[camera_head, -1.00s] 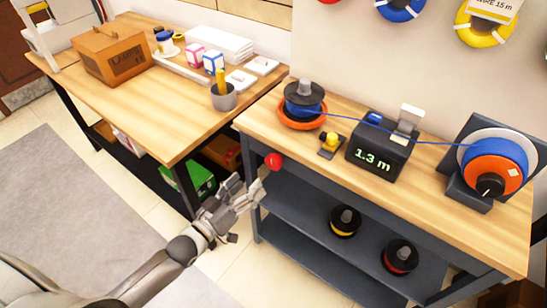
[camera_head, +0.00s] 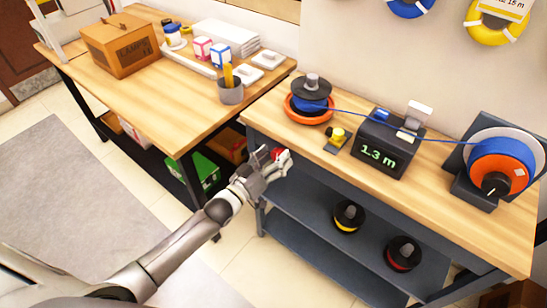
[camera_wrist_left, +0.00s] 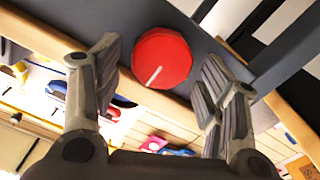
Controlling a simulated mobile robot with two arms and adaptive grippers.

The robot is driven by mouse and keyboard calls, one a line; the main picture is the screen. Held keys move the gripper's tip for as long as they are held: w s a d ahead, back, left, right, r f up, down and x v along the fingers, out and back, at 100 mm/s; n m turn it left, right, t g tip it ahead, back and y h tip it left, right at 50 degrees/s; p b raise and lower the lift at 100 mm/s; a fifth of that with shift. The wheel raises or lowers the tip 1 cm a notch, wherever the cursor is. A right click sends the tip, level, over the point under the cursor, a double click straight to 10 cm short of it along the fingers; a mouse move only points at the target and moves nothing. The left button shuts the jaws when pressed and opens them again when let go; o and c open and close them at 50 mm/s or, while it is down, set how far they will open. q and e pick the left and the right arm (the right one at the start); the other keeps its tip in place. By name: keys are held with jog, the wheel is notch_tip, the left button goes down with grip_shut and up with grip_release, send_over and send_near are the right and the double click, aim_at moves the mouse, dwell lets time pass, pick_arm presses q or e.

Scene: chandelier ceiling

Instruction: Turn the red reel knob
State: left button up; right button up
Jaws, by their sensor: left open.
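The red reel knob (camera_wrist_left: 162,57) is a round red disc with a white line, on the dark front edge of the right workbench. In the head view the knob (camera_head: 278,153) is partly hidden behind my left gripper (camera_head: 272,162). My left gripper is at the knob, and in the left wrist view its open fingers (camera_wrist_left: 160,90) stand on either side of the knob, apart from it. I cannot tell how far beyond the fingertips the knob lies. My right gripper is not in view.
A meter (camera_head: 383,146) reading 1.3 m stands on the right workbench (camera_head: 440,200). A blue wire runs from a spool (camera_head: 312,94) past it to a large orange-centred reel (camera_head: 500,168). Two spools sit on the shelf below. Another table (camera_head: 150,100) stands left.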

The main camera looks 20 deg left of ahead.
pick_arm(q)
jog(key=c, duration=1)
jog(key=shift+c, duration=0.2)
jog(key=shift+m, duration=0.4)
jog(key=m, duration=0.3)
jog(key=m+p, duration=0.1)
jog(key=shift+s+d+m, duration=0.1)
jog(key=shift+d+m, duration=0.15)
jog(key=shift+m, duration=0.15)
jog(key=m, duration=0.4)
jog(key=shift+d+m, duration=0.15)
jog(key=shift+m, duration=0.25)
jog(key=shift+f+m, duration=0.1)
jog(key=shift+m, duration=0.2)
jog(key=o, duration=1)
jog(key=shift+s, duration=0.1)
